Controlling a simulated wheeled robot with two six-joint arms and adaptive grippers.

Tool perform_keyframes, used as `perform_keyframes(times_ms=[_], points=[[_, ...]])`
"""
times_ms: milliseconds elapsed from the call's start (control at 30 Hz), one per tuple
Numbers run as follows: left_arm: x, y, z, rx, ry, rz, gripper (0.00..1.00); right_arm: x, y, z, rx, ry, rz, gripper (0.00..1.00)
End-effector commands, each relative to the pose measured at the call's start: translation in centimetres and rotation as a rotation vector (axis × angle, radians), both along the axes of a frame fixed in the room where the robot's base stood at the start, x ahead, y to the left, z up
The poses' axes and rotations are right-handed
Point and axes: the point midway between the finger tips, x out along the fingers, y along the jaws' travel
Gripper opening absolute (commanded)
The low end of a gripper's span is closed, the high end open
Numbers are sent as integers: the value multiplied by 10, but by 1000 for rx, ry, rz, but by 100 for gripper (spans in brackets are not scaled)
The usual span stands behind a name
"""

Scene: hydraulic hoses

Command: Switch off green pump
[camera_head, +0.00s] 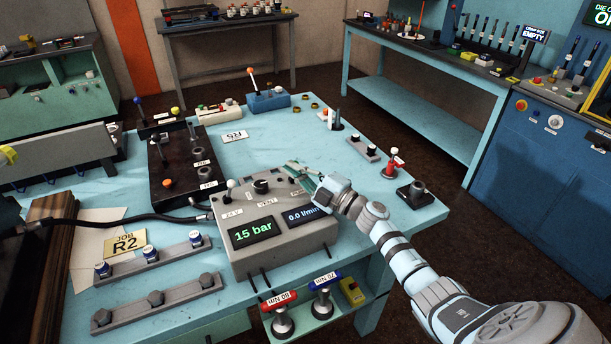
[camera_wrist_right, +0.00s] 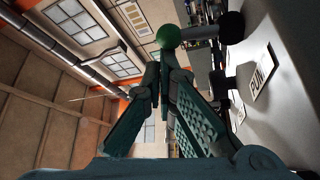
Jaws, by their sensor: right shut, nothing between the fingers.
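The green ball of the pump lever (camera_wrist_right: 169,36) is just beyond my fingertips in the right wrist view. I cannot tell whether they touch. A label, partly cut off and reading like "PUMP" (camera_wrist_right: 261,72), is on the console top to the right. In the head view the grey console (camera_head: 285,247) shows "15 bar" and "0.0 l/min". My right gripper's fingers (camera_wrist_right: 160,65) are together and empty. My left gripper is not in view.
A white-tipped lever (camera_head: 230,187) and a black knob (camera_head: 261,186) stand on the console left of my gripper. A black valve block (camera_head: 180,165) with a hose is further left.

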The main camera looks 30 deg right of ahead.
Motion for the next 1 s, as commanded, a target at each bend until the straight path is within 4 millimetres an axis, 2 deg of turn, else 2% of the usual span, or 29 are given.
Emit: perform_keyframes(times_ms=[433, 567, 700, 767, 1000], points=[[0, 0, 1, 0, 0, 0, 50, 1, -1, 3, -2, 0, 5, 0], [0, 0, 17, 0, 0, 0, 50, -1, 10, 12, 0, 2, 4, 0], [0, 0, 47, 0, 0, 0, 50, -4, 33, 30, 1, 1, 2, 0], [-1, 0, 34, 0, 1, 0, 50, -20, 23, 14, -7, 4, -1, 0], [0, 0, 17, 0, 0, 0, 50, -71, 3, -3, -6, 4, 0, 0]])
